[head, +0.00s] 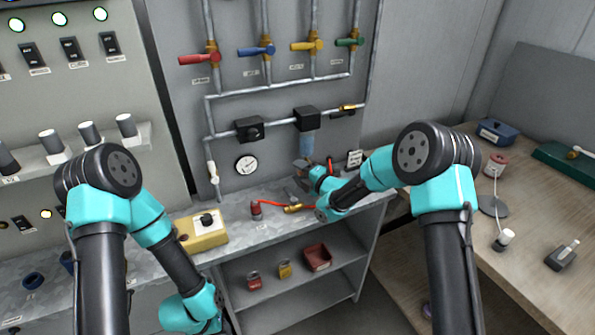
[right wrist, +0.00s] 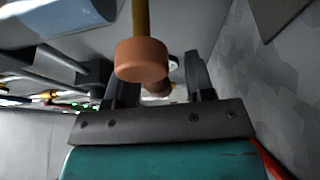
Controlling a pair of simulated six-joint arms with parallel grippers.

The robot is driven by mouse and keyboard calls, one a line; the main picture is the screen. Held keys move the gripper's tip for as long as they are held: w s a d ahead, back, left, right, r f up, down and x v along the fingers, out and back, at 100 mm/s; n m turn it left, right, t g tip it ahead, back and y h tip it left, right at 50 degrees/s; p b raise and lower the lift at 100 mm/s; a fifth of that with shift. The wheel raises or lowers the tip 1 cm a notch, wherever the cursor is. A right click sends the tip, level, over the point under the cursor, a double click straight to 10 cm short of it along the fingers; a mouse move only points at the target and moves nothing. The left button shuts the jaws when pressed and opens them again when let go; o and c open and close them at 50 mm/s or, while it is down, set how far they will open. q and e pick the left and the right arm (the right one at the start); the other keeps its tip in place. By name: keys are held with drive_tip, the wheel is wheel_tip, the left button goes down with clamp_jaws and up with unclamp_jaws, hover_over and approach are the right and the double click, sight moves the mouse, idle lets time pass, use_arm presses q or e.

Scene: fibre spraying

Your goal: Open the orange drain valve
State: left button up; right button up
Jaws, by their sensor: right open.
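In the right wrist view the orange drain valve shows as an orange-brown round knob (right wrist: 141,61) on a brass stem. A second orange-brown end (right wrist: 157,88) is partly hidden behind it. My right gripper (right wrist: 162,75) is open, with its two dark fingers either side of the knob in the picture; I cannot tell whether they touch it. In the head view my right gripper (head: 303,170) is at the panel, just below the bluish filter bowl (head: 306,145), and the drain valve cannot be made out there. My left gripper is not in view.
Red (head: 199,59), blue (head: 256,51), yellow (head: 307,45) and green (head: 349,42) valve handles sit on the pipes above. A gauge (head: 247,165) is left of my right gripper. A yellow box (head: 202,230) and a red hose with brass fitting (head: 293,208) lie on the bench.

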drive_tip(key=shift+w+a, duration=0.35)
drive_tip(key=shift+a, duration=0.05)
clamp_jaws()
drive_tip(key=shift+r+m, duration=0.15)
drive_tip(key=shift+m, duration=0.25)
drive_tip(key=shift+w+d+r+m+t+y, duration=0.15)
drive_tip(key=shift+r+m+t, duration=0.35)
drive_tip(key=shift+m, duration=0.6)
drive_tip(key=shift+d+r+m+t+y, duration=0.15)
drive_tip(key=shift+r+m+t, duration=0.3)
drive_tip(key=shift+m, duration=0.65)
drive_tip(key=shift+w+d+r+m+t+y, duration=0.15)
drive_tip(key=shift+r+m+t, duration=0.35)
drive_tip(key=shift+m, duration=0.6)
